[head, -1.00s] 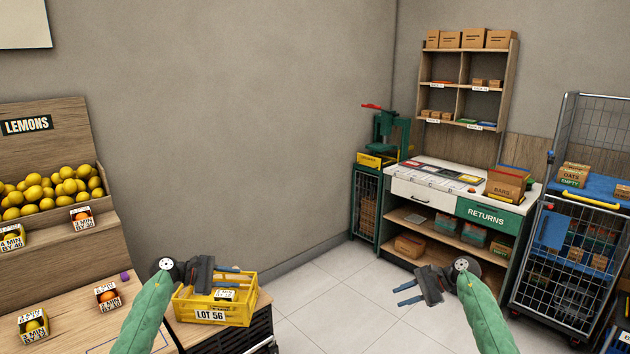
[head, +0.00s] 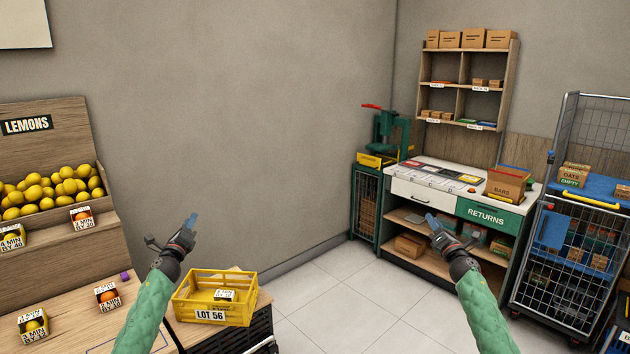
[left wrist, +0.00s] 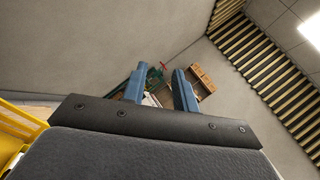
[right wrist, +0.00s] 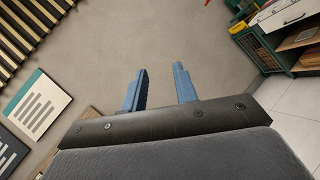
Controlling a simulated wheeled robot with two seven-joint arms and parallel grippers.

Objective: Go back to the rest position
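My left gripper (head: 189,222) is raised with its blue fingers pointing up, above and behind the yellow LOT 56 crate (head: 213,298). In the left wrist view its two fingers (left wrist: 160,84) stand apart with nothing between them. My right gripper (head: 434,223) is raised too, in front of the RETURNS counter (head: 486,216) in the picture. In the right wrist view its two fingers (right wrist: 159,82) are apart and empty. Neither gripper appears to touch anything.
The crate stands on a low wooden-topped stand at lower centre-left. A lemon display (head: 50,190) is at left. A green juicer (head: 391,130) stands at the back, left of the counter. A wire cage trolley (head: 567,262) is at right. Tiled floor (head: 325,300) is clear between.

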